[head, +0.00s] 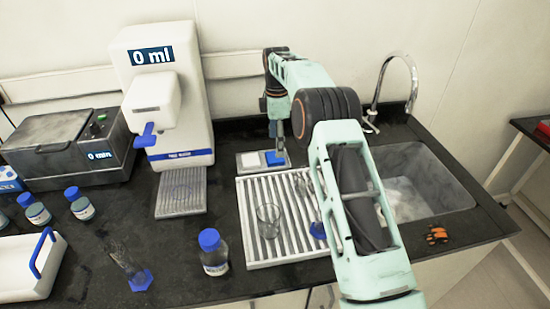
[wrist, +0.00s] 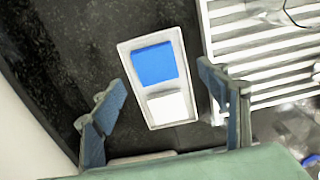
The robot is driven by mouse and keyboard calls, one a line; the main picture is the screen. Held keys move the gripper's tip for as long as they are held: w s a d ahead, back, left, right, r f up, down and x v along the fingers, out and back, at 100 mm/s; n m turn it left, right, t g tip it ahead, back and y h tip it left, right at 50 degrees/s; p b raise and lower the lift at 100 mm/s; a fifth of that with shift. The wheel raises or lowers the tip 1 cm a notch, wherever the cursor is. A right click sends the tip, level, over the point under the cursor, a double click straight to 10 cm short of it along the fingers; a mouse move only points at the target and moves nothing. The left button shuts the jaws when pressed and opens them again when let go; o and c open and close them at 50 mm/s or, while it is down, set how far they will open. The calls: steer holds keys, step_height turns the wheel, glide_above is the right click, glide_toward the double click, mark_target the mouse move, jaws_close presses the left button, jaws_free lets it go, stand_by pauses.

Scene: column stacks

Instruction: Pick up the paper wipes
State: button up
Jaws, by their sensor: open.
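A small shallow white tray (wrist: 128,73) holds a blue square (wrist: 154,64) and a white square (wrist: 167,106) side by side. The white square looks like the paper wipes, though no label shows. In the head view the white square (head: 250,160) lies left of the blue square (head: 276,158). My gripper (wrist: 160,76) is open and empty, with a finger on each side of the tray in the wrist view. In the head view my gripper (head: 279,138) points down above the blue side of the tray. Its height over the tray is hard to tell.
A ribbed drying rack (head: 248,215) with a glass beaker (head: 268,218) lies in front of the tray. A white dispenser (head: 165,90) stands left. A sink (head: 430,180) with a curved tap (head: 412,85) is right. A blue-capped bottle (head: 213,254) stands near the front.

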mark_target(275, 158)
steer(key=shift+w+a+f+p, duration=0.2)
steer(key=shift+f+p, duration=0.2)
steer(key=shift+f, duration=1.05)
steer(key=shift+w+a+f+p, duration=0.15)
steer(key=shift+f+p, duration=0.2)
steer(key=shift+f, duration=1.1)
steer(key=shift+d, duration=0.1)
steer(key=shift+c, duration=0.4)
steer(key=c, duration=0.8)
